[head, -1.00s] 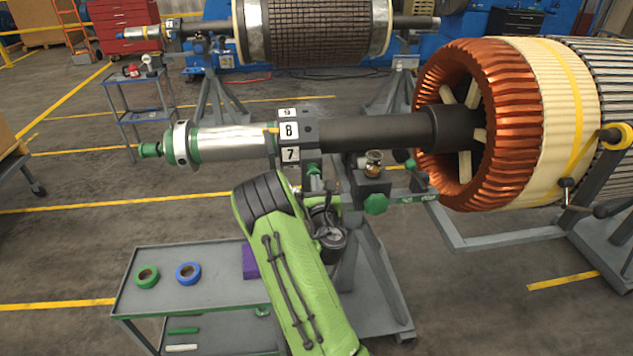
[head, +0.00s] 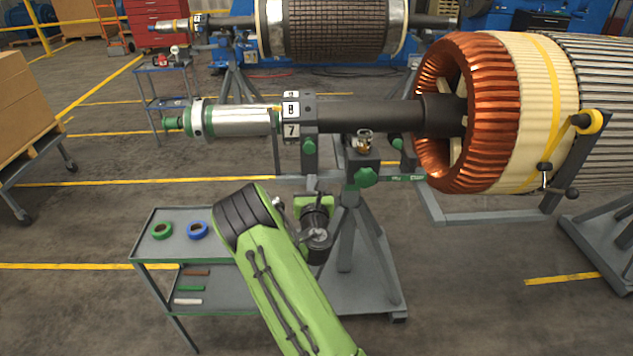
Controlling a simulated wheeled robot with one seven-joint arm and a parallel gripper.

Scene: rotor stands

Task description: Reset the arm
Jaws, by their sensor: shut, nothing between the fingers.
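My arm reaches up from the bottom of the head view, with a green link and a dark ribbed elbow. Beyond the elbow, the dark wrist and my gripper (head: 318,203) are in front of the rotor stand, below the shaft. My gripper is shut and holds nothing. Its fingertips are small and partly hidden by the wrist, so their exact outline is unclear. It appears apart from the shaft (head: 365,117) and from the numbered block (head: 292,110) on it.
A grey cart (head: 150,232) with a green tape roll (head: 162,230) and a blue tape roll (head: 197,230) stands left of my arm. The rotor stand (head: 366,240) is close on the right.

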